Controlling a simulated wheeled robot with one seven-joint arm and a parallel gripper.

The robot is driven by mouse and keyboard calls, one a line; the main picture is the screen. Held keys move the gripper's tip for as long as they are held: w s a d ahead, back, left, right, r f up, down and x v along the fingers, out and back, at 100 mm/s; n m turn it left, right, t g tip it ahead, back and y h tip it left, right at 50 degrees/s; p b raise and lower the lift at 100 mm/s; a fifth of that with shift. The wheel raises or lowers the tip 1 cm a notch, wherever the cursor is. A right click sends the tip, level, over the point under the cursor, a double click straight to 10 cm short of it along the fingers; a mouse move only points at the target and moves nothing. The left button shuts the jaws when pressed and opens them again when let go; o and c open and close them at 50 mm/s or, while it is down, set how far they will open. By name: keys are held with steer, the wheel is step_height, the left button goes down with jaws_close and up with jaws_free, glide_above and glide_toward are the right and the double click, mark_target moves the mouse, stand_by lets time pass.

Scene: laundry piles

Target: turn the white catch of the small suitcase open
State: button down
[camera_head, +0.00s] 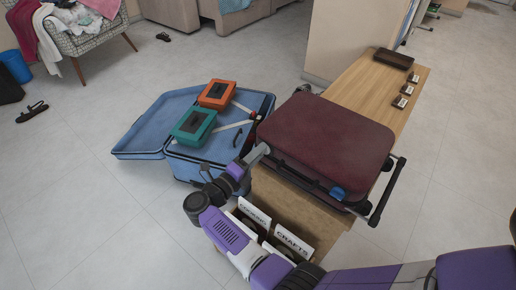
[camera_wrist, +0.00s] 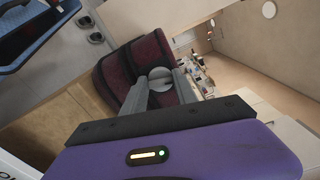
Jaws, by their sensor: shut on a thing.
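The small maroon suitcase (camera_head: 325,140) lies shut on the wooden bench, and its edge also shows in the wrist view (camera_wrist: 115,75). My gripper (camera_head: 261,151) reaches the suitcase's near left side. In the wrist view my gripper (camera_wrist: 163,84) has its two grey fingers closed around a round, pale grey-white catch (camera_wrist: 160,73) on the suitcase's side. In the head view the catch is hidden by my gripper. How far the catch is turned I cannot tell.
A blue part (camera_head: 337,193) sits on the suitcase's near right edge. An open blue suitcase (camera_head: 138,140) lies left, with an orange box (camera_head: 217,94) and a teal box (camera_head: 194,126). The wooden bench (camera_head: 352,88) bears small dark items. Labelled boxes (camera_head: 294,240) stand below my arm.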

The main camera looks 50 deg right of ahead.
steer(key=shift+n+p, duration=0.75)
steer(key=shift+n, duration=0.45)
steer(key=shift+a, duration=0.1)
steer(key=c, duration=1)
jaws_free()
steer(key=shift+o, duration=0.2)
steer(key=a, duration=0.7)
steer(key=shift+a+p, duration=0.3)
steer(key=shift+a, duration=0.05)
steer(key=shift+s, duration=0.1)
